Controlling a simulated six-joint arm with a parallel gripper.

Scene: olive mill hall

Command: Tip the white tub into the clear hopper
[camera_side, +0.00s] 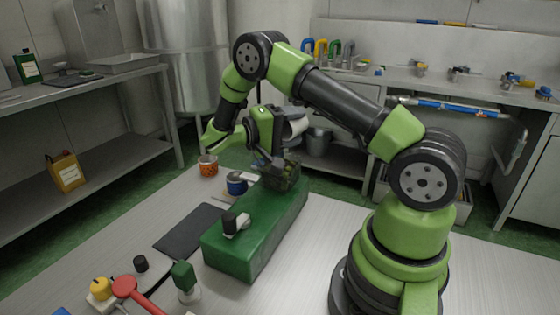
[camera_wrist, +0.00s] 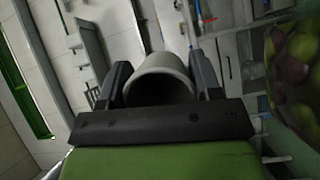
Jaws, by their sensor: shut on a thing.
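My gripper (camera_wrist: 160,80) is shut on the white tub (camera_wrist: 165,63), with one dark finger on each side of it. In the side view the white tub (camera_side: 295,115) is tilted in the gripper, above the clear hopper (camera_side: 292,181). The tub's inside is dark in the wrist view, so I cannot tell whether anything is left in it. The clear hopper stands on the far end of a green block (camera_side: 235,257). Green and reddish olives lie in it, and they show large at the right of the wrist view (camera_wrist: 298,62).
A blue tin (camera_side: 236,184) and an orange patterned cup (camera_side: 208,166) stand left of the hopper. A dark mat (camera_side: 190,231) lies beside the green block. A red-handled tool (camera_side: 125,288) and a green-topped bottle (camera_side: 184,278) are at the front. The table's right side is bare.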

